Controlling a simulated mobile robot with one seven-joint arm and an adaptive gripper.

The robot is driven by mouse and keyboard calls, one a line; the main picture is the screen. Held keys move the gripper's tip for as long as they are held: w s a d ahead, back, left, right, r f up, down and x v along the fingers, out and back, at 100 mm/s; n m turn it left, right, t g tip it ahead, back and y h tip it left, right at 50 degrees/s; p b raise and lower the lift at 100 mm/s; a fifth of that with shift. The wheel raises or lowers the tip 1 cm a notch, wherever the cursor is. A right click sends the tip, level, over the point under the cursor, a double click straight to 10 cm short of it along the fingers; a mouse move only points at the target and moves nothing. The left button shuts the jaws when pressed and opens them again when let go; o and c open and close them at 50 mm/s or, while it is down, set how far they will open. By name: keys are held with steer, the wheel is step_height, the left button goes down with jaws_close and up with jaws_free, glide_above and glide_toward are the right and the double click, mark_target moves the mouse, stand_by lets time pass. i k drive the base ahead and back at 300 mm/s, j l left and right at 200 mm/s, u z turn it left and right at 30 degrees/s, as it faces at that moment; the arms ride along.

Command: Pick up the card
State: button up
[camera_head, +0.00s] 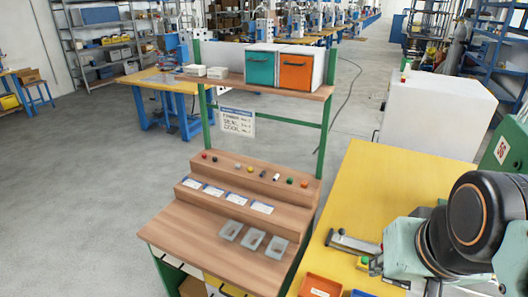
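Several small white cards with blue top edges lie in a row on the middle wooden step of the workbench: a far-left card (192,183), a second card (213,190), a third card (232,196) and a right-hand card (262,207). They lie flat and apart from each other. A larger white sign with a blue header and handwritten lines (237,122) hangs below the bench's upper shelf. I cannot tell which of these is the task's card. My gripper is not in view.
Small coloured knobs (249,167) line the upper step. Grey trays (253,239) sit on the bench top (190,232). Teal (261,69) and orange (297,73) drawers stand on the shelf. A yellow table (390,190) and large black cylinder (480,215) occupy the right. Left floor is clear.

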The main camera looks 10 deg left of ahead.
mark_target(210, 189)
steer(key=k+l+z, duration=0.15)
steer(key=k, duration=0.55)
steer(key=j+z, duration=0.15)
steer(key=z, duration=0.95)
steer(key=j, duration=2.25)
steer(key=k+j+z, duration=0.1)
steer(key=j, duration=1)
steer(key=k+j, duration=0.1)
steer(key=j, duration=1)
